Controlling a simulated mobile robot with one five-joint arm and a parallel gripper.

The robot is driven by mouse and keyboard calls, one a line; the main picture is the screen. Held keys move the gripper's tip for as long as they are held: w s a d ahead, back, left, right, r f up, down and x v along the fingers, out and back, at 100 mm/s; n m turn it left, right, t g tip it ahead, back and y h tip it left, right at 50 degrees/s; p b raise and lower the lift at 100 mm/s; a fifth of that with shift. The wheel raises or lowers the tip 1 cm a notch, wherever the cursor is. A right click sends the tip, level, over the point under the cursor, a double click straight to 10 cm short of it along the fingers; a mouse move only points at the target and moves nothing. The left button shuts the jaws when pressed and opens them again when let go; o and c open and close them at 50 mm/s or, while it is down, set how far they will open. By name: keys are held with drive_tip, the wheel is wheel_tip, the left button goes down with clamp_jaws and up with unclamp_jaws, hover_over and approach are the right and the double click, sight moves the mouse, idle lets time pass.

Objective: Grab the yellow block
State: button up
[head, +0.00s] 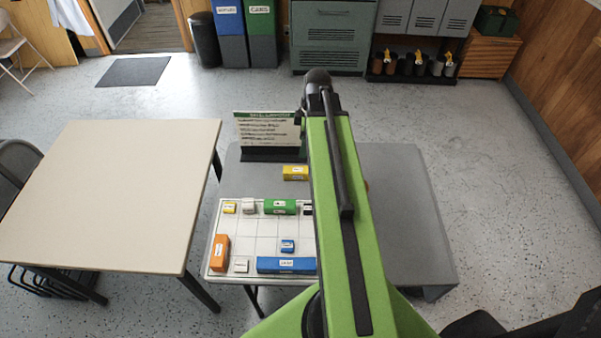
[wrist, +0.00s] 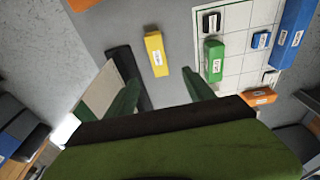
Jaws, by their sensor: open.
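A yellow block (head: 295,173) with a white label lies on the grey table, just beyond the white grid board; the arm is close to its right end. In the wrist view the yellow block (wrist: 156,53) lies ahead of my gripper (wrist: 160,88), in line with the gap between its green fingers. The fingers are spread and nothing is between them. In the head view my gripper is hidden behind my green arm. A smaller yellow block (head: 229,207) sits on the board's far left corner.
The white grid board (head: 248,246) holds several blocks, including green (head: 280,206), orange (head: 219,252) and blue (head: 286,265) ones. A sign on a black stand (head: 268,154) stands behind the yellow block. The grey table's right side (head: 405,220) looks clear. A beige table (head: 110,190) stands left.

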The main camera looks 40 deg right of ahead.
sight(298, 170)
drive_tip(key=f+b, duration=0.3)
drive_tip(key=a+f+b, duration=0.1)
drive_tip(key=f+b, duration=0.3)
drive_tip(key=w+f+b, duration=0.1)
drive_tip(key=f+b, duration=0.2)
drive_tip(key=f, duration=0.1)
drive_tip(key=shift+a+f, duration=0.2)
drive_tip(key=shift+f, duration=0.05)
drive_tip(key=f+b, duration=0.1)
drive_tip(key=b, duration=0.1)
drive_tip(key=f+b, duration=0.3)
drive_tip(key=f, duration=0.1)
drive_tip(key=shift+w+f+b, duration=0.2)
drive_tip(key=shift+w+b, duration=0.1)
drive_tip(key=shift+b, duration=0.1)
drive_tip(key=shift+r, duration=0.2)
clamp_jaws()
